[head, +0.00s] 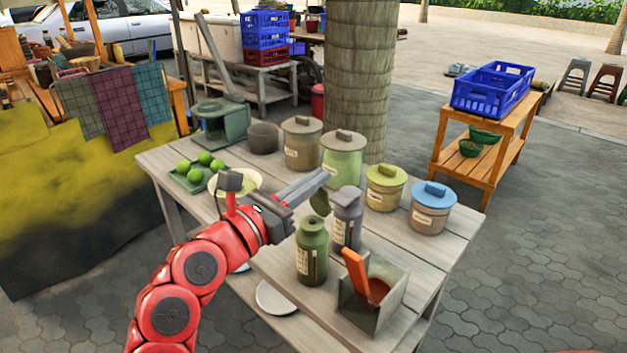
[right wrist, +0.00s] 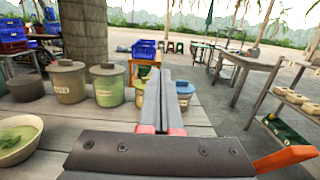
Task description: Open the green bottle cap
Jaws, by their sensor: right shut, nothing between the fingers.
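The green bottle (head: 311,262) stands upright on a raised wooden board, with a pale label on its front. A rounded green piece (head: 320,202) stands up on edge just above and behind its top. It looks like the cap tipped up, but I cannot see how it joins the bottle. My right gripper (head: 325,176) is shut and empty, its fingertips a little above this piece, apparently apart from it. In the right wrist view its closed fingers (right wrist: 167,75) point out over the table; the bottle does not show there. My left gripper is not in view.
A grey bottle (head: 346,222) stands close behind the green one. An open box (head: 387,318) with an orange-handled tool is to the right. Several lidded jars, including a blue-lidded one (head: 430,212), stand at the back. A bowl (right wrist: 18,138) is at left in the wrist view.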

